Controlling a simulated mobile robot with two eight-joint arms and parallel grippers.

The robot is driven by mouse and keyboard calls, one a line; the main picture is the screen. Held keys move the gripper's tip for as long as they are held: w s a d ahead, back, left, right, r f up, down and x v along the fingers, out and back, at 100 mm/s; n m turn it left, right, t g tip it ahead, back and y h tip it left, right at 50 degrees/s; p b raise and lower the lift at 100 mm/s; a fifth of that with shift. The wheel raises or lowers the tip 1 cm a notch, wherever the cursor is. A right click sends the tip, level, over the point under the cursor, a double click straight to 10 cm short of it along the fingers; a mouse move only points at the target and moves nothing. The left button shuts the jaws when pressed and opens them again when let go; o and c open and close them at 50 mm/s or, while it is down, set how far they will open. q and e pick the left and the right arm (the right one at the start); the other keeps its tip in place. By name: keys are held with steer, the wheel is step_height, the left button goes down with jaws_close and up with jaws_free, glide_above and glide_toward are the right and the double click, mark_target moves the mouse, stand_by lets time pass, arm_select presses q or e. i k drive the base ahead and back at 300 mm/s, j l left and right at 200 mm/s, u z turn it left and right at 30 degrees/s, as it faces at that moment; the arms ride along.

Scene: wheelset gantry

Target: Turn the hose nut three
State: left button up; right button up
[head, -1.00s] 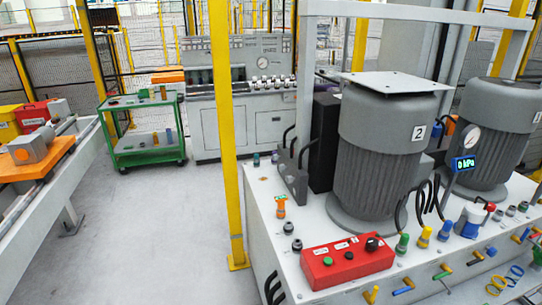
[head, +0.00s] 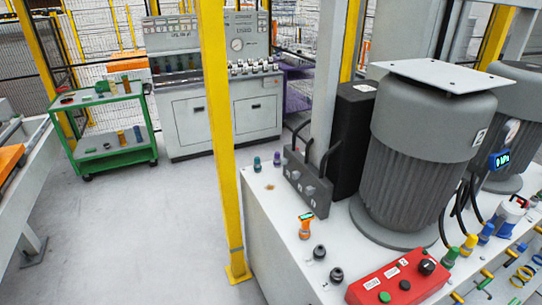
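Neither of my grippers is in the head view. I cannot tell which part is hose nut three; no readable label marks it. Black hoses (head: 463,205) run down beside the large grey ribbed motor (head: 425,140) to the colored fittings: green (head: 450,257), yellow (head: 469,243) and blue (head: 486,232). A dark manifold block (head: 307,183) with short black hoses stands at the motor's left. Two small dark fittings (head: 319,252) (head: 336,274) stand near the white bench's front left edge. A red control box (head: 398,281) with buttons sits at the front.
A yellow post (head: 222,140) stands just left of the white bench (head: 272,215). An orange-topped tool (head: 305,226) stands on the bench. A green cart (head: 112,155) and a grey control cabinet (head: 212,115) are behind. The grey floor (head: 150,240) between is clear.

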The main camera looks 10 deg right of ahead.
mark_target(283, 161)
steer(key=i+j, duration=0.4)
steer(key=i+j+z, duration=0.1)
steer(key=i+j, duration=0.3)
steer(key=j, duration=0.2)
steer(key=i+j, duration=0.1)
steer(key=i, duration=0.7)
